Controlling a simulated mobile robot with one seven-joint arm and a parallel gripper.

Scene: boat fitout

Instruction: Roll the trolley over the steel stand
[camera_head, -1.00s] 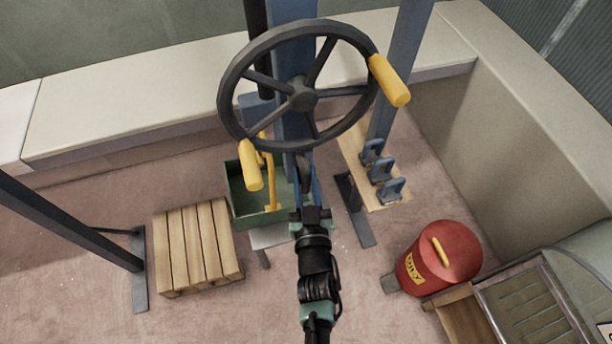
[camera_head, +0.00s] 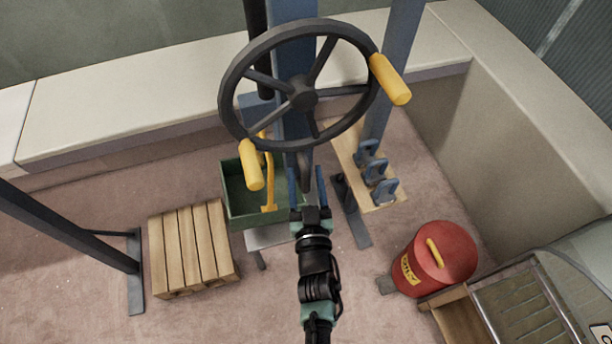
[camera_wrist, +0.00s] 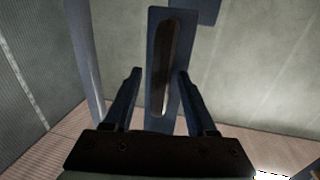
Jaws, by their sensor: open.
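A large dark handwheel (camera_head: 303,96) with two yellow grips stands in front of a blue upright (camera_head: 292,125); I cannot tell if they belong to the trolley. My gripper (camera_head: 307,178) is open below the wheel. A dark upright bar shows between its fingers in the wrist view (camera_wrist: 162,65), in front of a blue plate (camera_wrist: 185,95). I cannot tell if the fingers are level with the bar; they do not seem to touch it. Dark steel feet (camera_head: 136,285) stand on the floor at left; which one is the steel stand is unclear.
A green bin (camera_head: 236,195) with a yellow bar sits behind my gripper. A slatted wooden pallet (camera_head: 187,250) lies left. Blue shackles (camera_head: 382,190) on a board and a red drum (camera_head: 440,255) stand right. A pale ledge (camera_head: 130,120) runs behind.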

